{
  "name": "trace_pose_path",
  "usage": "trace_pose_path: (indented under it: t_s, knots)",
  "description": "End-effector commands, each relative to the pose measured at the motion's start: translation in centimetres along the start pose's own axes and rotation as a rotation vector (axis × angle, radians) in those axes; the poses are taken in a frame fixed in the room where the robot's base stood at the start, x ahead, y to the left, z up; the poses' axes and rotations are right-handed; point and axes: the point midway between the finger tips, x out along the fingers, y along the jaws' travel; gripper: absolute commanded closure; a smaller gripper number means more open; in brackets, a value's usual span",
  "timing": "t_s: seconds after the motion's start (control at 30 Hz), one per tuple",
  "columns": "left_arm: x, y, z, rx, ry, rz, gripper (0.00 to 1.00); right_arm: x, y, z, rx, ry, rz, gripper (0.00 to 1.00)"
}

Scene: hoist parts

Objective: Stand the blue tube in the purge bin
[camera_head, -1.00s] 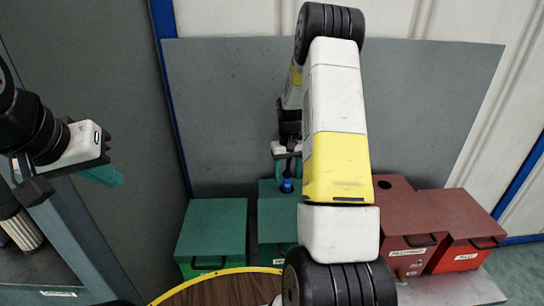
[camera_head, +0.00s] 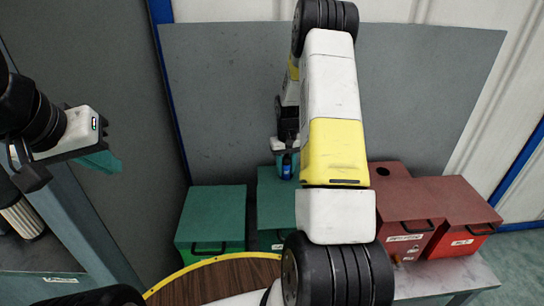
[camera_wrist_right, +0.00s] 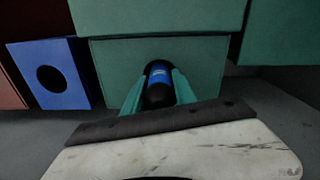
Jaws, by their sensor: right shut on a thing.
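My right gripper (camera_head: 287,158) is shut on the blue tube (camera_head: 287,167), in front of the back panel and over the middle green box. In the right wrist view the tube (camera_wrist_right: 158,88), dark with a blue band, sits between the teal fingers (camera_wrist_right: 157,97), with a green box behind it. I cannot tell whether it touches that box. A blue box with a round hole (camera_wrist_right: 62,94) stands to the left in that view; my arm may hide it in the head view. No label reads clearly as purge bin. My left gripper (camera_head: 62,165) is open and empty at the far left.
Green boxes stand at left (camera_head: 210,215) and middle (camera_head: 272,212). Two red boxes (camera_head: 402,215) (camera_head: 462,205) stand at right; the nearer-left one has a round hole on top. A round wooden table (camera_head: 215,280) with a yellow rim is in front.

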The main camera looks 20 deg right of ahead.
Motion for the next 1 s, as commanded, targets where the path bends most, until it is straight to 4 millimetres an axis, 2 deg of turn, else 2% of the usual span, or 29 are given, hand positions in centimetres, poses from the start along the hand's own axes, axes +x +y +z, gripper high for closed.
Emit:
trace_pose_path:
  t_s: [0.17, 1.0]
  knots:
    - [0.0, 0.0, 0.0, 0.000, 0.000, 0.000, 1.00, -0.7, 0.0, -0.1, 0.000, 0.003, 0.000, 1.00]
    - [0.0, 0.0, 0.0, 0.000, 0.000, 0.000, 1.00, -9.1, 0.0, -0.1, 0.000, 0.003, 0.000, 1.00]
